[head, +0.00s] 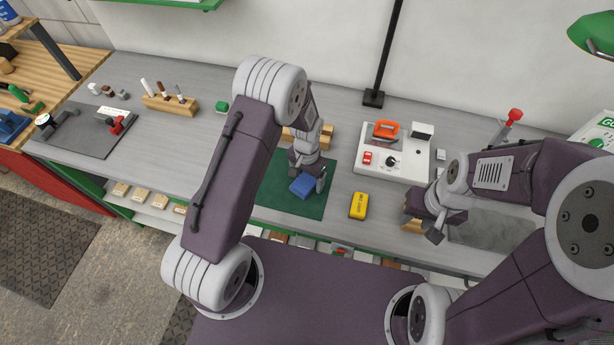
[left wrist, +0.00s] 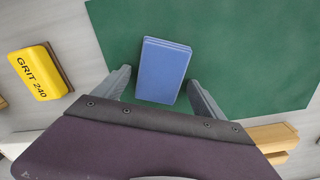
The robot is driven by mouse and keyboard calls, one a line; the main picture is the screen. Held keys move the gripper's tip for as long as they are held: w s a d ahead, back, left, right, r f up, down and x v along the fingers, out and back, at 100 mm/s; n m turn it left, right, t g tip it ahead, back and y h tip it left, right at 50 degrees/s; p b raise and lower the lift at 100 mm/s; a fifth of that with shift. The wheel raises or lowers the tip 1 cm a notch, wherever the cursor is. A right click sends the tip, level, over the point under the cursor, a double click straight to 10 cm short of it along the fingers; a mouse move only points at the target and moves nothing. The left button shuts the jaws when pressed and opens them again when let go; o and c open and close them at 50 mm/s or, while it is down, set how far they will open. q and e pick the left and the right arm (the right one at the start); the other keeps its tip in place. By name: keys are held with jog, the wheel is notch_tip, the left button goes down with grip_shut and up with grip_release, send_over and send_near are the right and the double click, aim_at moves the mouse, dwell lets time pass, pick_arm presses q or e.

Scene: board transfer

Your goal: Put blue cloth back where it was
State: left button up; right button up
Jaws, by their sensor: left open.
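The blue cloth (head: 302,187), a folded flat block, lies on the green mat (head: 270,190). In the left wrist view the cloth (left wrist: 163,70) is at the upper middle on the green mat (left wrist: 240,50). My left gripper (head: 308,182) is over the cloth. In the left wrist view its open fingers (left wrist: 158,92) stand on either side of the cloth's near end, with a gap on each side. My right gripper (head: 446,228) is over the right part of the bench by a wooden block; its finger gap is not clear.
A yellow grit block (head: 358,206) lies right of the mat, and it shows in the left wrist view (left wrist: 40,72). A white switch panel (head: 402,165) stands behind it. A wooden tool holder (head: 170,104) and dark mat (head: 85,133) are left.

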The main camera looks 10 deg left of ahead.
aim_at(307, 180)
pick_arm(q)
jog(key=shift+r, duration=0.35)
notch_tip(307, 180, up, 12)
jog(key=b, duration=0.2)
jog(key=s+a+n+b, duration=0.1)
jog(key=s+a+n, duration=0.1)
jog(key=s, duration=0.5)
jog(key=s+a+f+n+t+b, duration=0.1)
jog(key=s+a+n, duration=0.2)
jog(key=s, duration=0.4)
jog(key=shift+a, duration=0.65)
